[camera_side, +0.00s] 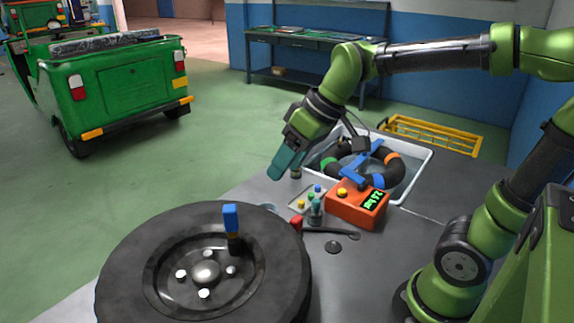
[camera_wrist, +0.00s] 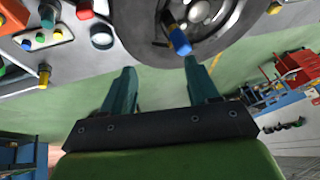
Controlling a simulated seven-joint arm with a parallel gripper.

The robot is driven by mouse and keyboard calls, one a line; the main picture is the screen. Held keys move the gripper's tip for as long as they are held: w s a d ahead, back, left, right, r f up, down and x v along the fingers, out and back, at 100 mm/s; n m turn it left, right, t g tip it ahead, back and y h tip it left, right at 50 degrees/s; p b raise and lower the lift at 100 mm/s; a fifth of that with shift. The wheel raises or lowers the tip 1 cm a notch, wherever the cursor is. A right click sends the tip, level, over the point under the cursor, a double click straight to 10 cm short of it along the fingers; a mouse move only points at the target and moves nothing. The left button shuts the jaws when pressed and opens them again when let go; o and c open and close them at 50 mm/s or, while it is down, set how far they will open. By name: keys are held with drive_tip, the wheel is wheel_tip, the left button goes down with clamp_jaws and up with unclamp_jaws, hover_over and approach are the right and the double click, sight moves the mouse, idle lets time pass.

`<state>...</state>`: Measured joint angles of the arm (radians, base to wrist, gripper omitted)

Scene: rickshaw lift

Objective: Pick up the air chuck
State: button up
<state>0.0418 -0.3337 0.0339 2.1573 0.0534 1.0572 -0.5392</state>
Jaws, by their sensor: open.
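A blue-headed piece with a dark, orange-banded lower part (camera_side: 231,217) stands upright on the wheel; it looks like the air chuck. It also shows in the wrist view (camera_wrist: 178,40), ahead of the fingertips and between their lines. The wheel (camera_side: 130,265) is a black tyre with a dark rim, lying flat at the table's front left. My gripper (camera_side: 280,172) has teal fingers and hangs above the table's far edge, behind and right of the blue piece. In the wrist view its fingers (camera_wrist: 159,67) are apart, with nothing between them.
A red box with a green display (camera_side: 357,204) stands right of the wheel, beside small coloured caps (camera_side: 310,198). A dark tool (camera_side: 330,231) and black disc (camera_side: 333,247) lie in front. A white basin (camera_side: 425,165) behind holds a black ring and a blue bar.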

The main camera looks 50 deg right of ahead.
sight(229, 207)
drive_tip(key=w+a+r+n+y, duration=0.1)
drive_tip(key=w+a+r+n, duration=0.2)
drive_tip(key=n, duration=0.5)
drive_tip(key=shift+g, duration=0.4)
drive_tip(key=x, duration=1.1)
drive_tip(key=shift+w+d+f, duration=0.2)
drive_tip(key=shift+w, duration=0.1)
drive_tip(key=shift+x, duration=2.75)
drive_tip(key=shift+s+a, duration=0.1)
drive_tip(key=shift+a, duration=0.1)
clamp_jaws()
drive_tip(key=shift+r, duration=0.1)
drive_tip(key=shift+r, duration=0.1)
